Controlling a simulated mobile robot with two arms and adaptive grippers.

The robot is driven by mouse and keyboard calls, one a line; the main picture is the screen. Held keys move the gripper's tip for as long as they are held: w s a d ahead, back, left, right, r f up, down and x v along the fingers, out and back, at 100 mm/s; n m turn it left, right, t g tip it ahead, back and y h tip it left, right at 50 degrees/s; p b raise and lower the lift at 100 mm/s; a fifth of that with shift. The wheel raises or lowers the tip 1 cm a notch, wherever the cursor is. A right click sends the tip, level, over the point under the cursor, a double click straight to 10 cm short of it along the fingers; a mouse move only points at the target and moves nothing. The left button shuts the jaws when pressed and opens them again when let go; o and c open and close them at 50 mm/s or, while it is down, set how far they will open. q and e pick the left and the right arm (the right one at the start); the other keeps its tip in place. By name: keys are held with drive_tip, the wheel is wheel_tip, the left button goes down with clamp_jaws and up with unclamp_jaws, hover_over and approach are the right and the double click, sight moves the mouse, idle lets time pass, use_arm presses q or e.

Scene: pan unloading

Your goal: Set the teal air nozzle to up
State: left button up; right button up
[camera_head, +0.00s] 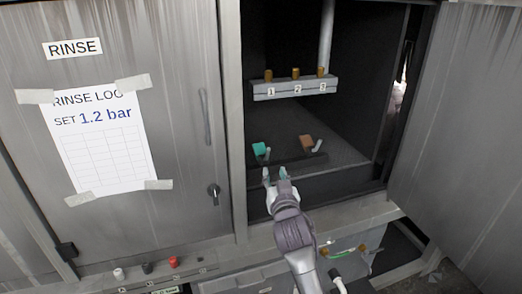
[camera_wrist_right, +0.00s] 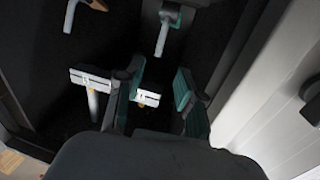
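The teal air nozzle (camera_head: 259,149) is on the floor of the open cabinet at the left, with a small pale lever (camera_head: 267,154) at its right. Which way it is set I cannot tell for sure. My right gripper (camera_head: 275,176) is just in front of and below it, fingers apart and apparently not touching it. In the right wrist view my right gripper (camera_wrist_right: 158,98) is open, with nothing clearly held between its teal pads. A pale lever with a teal edge (camera_wrist_right: 163,35) shows beyond the fingertips. My left gripper is not in view.
A brown nozzle (camera_head: 305,141) with its own pale lever stands to the right of the teal one. Above hangs a grey bar (camera_head: 295,88) with brass fittings labelled 1, 2, 3. The open cabinet door (camera_head: 455,130) stands at the right. A dark front ledge lies near my gripper.

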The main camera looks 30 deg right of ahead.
sight(268, 154)
drive_tip(key=p+x, duration=0.1)
drive_tip(key=x, duration=1)
drive_tip(key=shift+w, duration=0.1)
drive_tip(key=shift+w+d, duration=0.25)
drive_tip(key=shift+w, duration=0.2)
drive_tip(key=shift+c, duration=0.6)
clamp_jaws()
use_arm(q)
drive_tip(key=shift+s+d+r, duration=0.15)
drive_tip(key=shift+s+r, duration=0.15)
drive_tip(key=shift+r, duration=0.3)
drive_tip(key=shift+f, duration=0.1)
use_arm(e)
drive_tip(key=shift+f, duration=0.15)
